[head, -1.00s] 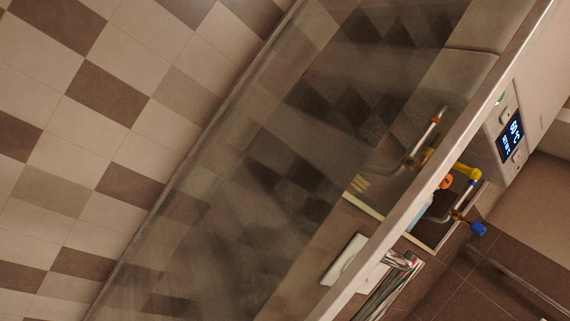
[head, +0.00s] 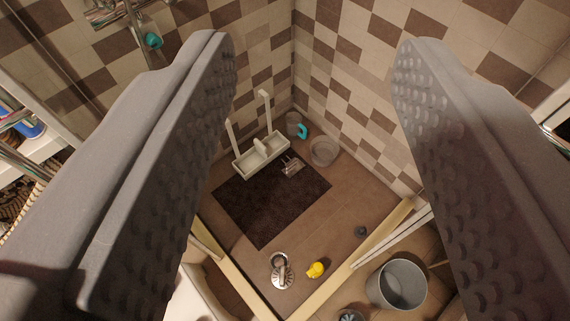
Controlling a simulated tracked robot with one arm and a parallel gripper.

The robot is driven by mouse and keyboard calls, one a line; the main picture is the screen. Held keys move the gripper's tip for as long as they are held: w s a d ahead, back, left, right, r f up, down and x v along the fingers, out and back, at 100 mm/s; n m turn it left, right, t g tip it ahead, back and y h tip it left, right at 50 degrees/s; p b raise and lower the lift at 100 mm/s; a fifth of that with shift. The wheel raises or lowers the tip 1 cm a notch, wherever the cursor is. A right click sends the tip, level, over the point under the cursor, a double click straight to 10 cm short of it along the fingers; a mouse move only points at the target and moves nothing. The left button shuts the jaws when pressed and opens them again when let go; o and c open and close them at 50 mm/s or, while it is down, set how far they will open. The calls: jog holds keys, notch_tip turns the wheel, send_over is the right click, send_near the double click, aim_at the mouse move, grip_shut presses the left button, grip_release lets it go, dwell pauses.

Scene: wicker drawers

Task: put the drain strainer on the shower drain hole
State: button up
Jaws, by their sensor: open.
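My gripper (head: 314,55) is open and empty; its two grey, dimpled fingers frame the left and right of the view, high above the shower floor. A round, shiny metal piece (head: 282,270) lies on the floor at the bottom centre, with a taller part on it. A small dark round object (head: 361,232) sits on the floor to its right. A small squarish metal piece (head: 291,166) is at the far edge of the dark mat. I cannot tell surely which of these is the strainer or the drain hole.
A dark mat (head: 268,202) covers part of the brown floor, with a white caddy (head: 260,152) behind it. A yellow duck (head: 316,270) lies near the front. A pale bucket (head: 323,151) stands in the corner. A grey bucket (head: 397,285) stands beyond the pale sill (head: 335,280).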

notch_tip(320, 180, up, 12)
jog(key=s+p, duration=0.1)
jog(key=p, duration=1)
jog(key=shift+a+f, duration=0.15)
jog(key=shift+r+p, duration=0.3)
jog(key=c, duration=0.8)
jog(key=shift+f, duration=0.1)
grip_shut()
jog(key=shift+w, duration=0.1)
